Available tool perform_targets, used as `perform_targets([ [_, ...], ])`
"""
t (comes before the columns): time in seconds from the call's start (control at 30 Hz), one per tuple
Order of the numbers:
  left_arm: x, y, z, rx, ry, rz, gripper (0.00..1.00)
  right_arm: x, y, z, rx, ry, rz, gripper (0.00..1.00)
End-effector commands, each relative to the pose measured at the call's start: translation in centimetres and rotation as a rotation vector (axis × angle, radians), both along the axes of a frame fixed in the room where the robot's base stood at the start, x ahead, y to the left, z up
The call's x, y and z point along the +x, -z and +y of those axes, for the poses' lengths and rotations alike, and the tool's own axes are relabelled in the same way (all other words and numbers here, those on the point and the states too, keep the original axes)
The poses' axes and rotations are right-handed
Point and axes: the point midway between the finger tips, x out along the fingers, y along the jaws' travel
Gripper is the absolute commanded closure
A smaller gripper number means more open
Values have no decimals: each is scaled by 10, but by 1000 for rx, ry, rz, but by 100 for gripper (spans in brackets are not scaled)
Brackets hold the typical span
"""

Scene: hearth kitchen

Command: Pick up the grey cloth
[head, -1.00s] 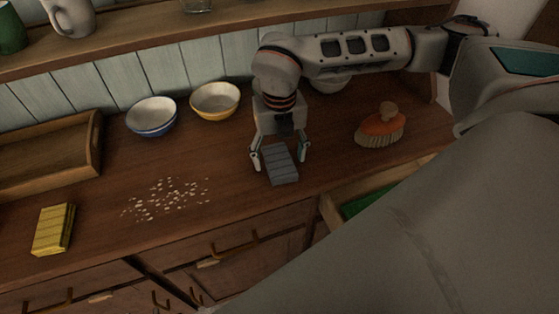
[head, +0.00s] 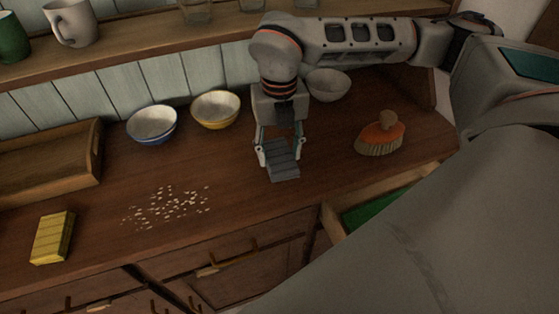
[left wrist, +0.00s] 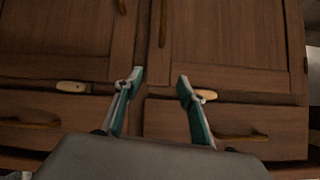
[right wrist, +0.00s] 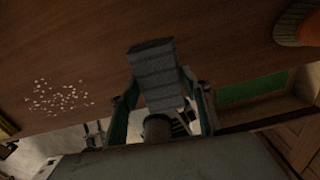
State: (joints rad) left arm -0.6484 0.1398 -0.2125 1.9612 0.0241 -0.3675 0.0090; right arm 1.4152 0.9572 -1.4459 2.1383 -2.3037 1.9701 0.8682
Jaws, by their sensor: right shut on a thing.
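The grey cloth (head: 283,168) is a folded, ribbed block on the wooden counter, right of the crumbs. My right gripper (head: 279,151) points down over it, shut on it with a finger at each side. In the right wrist view the cloth (right wrist: 155,75) sits between the two fingers (right wrist: 163,97). I cannot tell whether it is clear of the counter. My left gripper (left wrist: 160,82) is open and empty in front of the cupboard doors; it is not seen in the head view.
Crumbs (head: 167,207) and a yellow cloth (head: 52,237) lie to the left. A blue bowl (head: 152,124), a yellow bowl (head: 216,108) and a pale bowl (head: 328,85) stand behind. A brush (head: 381,136) is to the right. An open drawer (head: 333,224) juts out below the counter.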

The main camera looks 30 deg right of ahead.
Motion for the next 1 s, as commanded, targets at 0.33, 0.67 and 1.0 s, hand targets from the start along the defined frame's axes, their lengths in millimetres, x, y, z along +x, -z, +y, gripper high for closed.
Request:
perform_targets([
  [0.33,1,-2,0,-1,0,-2,60,1,-98,0,1,0,-7,73],
  [0.67,1,-5,0,0,0,-3,60,0,-146,0,0,0,-1,73],
  [1.0,1,-5,0,0,0,-3,60,0,-152,0,0,-1,0,73],
])
